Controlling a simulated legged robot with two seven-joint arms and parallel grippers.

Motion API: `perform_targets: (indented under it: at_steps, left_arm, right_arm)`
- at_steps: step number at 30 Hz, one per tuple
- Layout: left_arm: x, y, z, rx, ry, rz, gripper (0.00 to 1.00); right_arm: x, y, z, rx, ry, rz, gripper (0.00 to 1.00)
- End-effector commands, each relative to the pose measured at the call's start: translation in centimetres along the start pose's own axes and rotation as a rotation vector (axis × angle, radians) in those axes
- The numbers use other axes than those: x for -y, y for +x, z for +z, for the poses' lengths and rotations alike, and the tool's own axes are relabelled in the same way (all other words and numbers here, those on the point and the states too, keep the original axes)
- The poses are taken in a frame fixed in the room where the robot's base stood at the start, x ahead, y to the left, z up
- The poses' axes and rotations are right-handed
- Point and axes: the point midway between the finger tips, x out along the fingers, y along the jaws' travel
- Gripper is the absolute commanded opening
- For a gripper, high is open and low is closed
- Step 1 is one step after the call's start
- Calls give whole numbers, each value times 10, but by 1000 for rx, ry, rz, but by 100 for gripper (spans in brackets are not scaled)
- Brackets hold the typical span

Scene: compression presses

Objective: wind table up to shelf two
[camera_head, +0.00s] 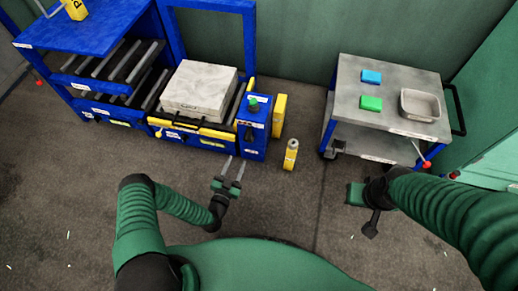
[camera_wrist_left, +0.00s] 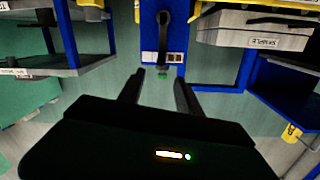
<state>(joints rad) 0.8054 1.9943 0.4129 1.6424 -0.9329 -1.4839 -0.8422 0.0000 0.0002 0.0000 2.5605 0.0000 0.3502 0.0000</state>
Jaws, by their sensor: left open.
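The press table (camera_head: 184,127) is blue with a yellow front edge and carries a pale grey block (camera_head: 200,88). At its right end stands a blue post (camera_head: 254,122) with a green knob on top. A black crank handle (camera_wrist_left: 163,32) hangs on the post's face in the left wrist view. A blue rack (camera_head: 85,38) with roller shelves stands to the left. My left gripper (camera_head: 236,160) is open and empty, short of the post and pointing at it. My right gripper (camera_head: 360,208) is apart from everything at right; its jaws are unclear.
A grey cart (camera_head: 350,95) at right holds a blue box (camera_head: 371,77), a green box (camera_head: 371,103) and a pale bin (camera_head: 420,105). A yellow bottle (camera_head: 290,155) stands on the floor right of the post. The floor in front of the press is clear.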

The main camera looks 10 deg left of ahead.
Motion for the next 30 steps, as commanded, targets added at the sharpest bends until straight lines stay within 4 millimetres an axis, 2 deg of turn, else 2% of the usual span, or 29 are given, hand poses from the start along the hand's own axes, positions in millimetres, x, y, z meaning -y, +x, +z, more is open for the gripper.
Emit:
perform_targets:
  at_steps: [1,5,8,21,25,30]
  left_arm:
    - [-2,-5,13,-20,-7,-40,41]
    - [0,-7,13,-47,-7,-81,41]
    - [1,5,12,-48,-6,-80,41]
    - [8,116,12,-46,-7,-77,41]
    - [9,141,9,-45,-8,-76,41]
    - [11,156,5,-43,-9,-75,41]
  right_arm:
    - [0,11,2,-1,0,0,0]
    - [0,13,3,-1,0,0,0]
    - [0,17,4,-2,0,0,0]
    - [0,66,15,-1,0,0,0]
    - [0,77,18,-1,0,0,0]
    - [0,81,19,-1,0,0,0]
